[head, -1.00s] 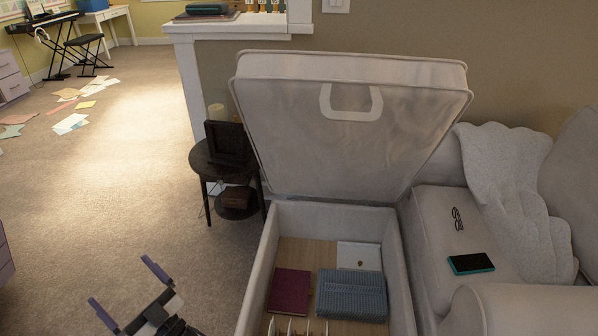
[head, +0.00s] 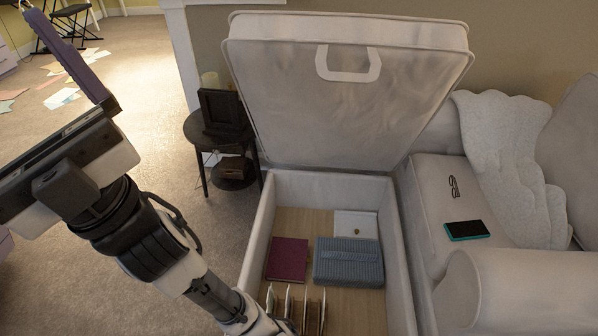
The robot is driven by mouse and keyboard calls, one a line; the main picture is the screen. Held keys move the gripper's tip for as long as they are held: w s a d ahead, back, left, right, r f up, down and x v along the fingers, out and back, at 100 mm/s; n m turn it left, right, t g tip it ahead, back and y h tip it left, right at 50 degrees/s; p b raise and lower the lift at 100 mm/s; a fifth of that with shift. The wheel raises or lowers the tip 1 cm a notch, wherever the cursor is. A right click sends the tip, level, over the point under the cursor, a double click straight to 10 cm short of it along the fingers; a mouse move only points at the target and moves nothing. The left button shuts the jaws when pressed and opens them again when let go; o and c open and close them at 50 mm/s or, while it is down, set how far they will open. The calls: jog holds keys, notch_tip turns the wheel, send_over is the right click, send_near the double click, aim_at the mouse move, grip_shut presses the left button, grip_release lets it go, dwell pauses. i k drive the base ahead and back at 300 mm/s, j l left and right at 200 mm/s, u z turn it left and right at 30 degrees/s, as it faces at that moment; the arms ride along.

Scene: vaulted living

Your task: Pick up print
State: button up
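No single item is clearly identifiable as the print. Several thin upright pieces (head: 295,306) stand in a row at the near end of the open sofa storage compartment (head: 383,225); their faces are hard to see. A flat white item (head: 356,224) with a small gold spot lies at the back right of the compartment. My gripper (head: 78,58) is raised at the upper left, outside the compartment and well apart from these items. One purple finger shows at the outer end of its rail; the other is cut off by the frame. It looks open, with nothing seen held.
A burgundy book (head: 287,259) and a blue-grey woven box (head: 348,262) lie in the compartment. Its lid (head: 345,105) stands raised behind. A dark side table (head: 205,140) holds a black frame (head: 222,110). A phone (head: 466,230) and glasses (head: 453,187) lie on the seat.

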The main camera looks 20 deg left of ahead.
aim_at(270, 300)
jog(key=k+j+z, duration=0.1)
jog(key=j, duration=0.45)
jog(key=k+j+z, duration=0.15)
jog(key=k+j, duration=0.2)
jog(key=j, duration=0.2)
jog(key=k+j+z, duration=0.1)
jog(key=k+j, duration=0.2)
jog(key=j, duration=0.2)
jog(key=k+j+z, duration=0.15)
jog(key=j, duration=0.35)
jog(key=k+j+z, duration=0.1)
jog(key=k+j, duration=0.35)
